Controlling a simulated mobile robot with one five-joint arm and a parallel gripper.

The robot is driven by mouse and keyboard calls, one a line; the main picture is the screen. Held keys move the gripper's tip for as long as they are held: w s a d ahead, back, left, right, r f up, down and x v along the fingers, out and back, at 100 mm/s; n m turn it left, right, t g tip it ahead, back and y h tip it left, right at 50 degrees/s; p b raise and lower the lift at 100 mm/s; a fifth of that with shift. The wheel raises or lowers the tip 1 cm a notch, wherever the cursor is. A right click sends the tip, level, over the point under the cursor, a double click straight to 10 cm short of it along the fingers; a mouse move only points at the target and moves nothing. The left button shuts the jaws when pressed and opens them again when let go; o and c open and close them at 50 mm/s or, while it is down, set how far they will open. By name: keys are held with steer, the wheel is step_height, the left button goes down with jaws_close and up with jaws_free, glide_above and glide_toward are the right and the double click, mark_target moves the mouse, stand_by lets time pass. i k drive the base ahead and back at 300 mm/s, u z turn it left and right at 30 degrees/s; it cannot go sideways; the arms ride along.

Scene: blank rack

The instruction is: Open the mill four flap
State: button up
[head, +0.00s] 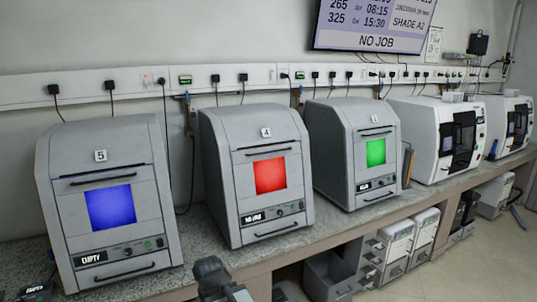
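The mill marked 4 (219,160) is a grey machine in the middle-left of the head view, standing on the bench. Its front flap (287,202) has a lit red window (270,175) and a dark slot-like handle (268,151) above the window. The flap looks closed. A label, knob and second handle (276,230) sit below. My gripper (222,284) shows as dark parts at the bottom edge, in front of and below mill 4, apart from it. Its lower part is cut off, and its opening is unclear.
Mill 5 (58,185) with a blue window stands left, and a similar mill (330,150) with a green window stands right. White machines (417,125) stand farther right. Grey bins (328,277) and white units sit under the speckled bench (330,228). Floor shows at lower right.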

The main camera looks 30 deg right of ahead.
mark_target(279, 180)
steer(key=u, duration=0.05)
steer(key=i, duration=0.9)
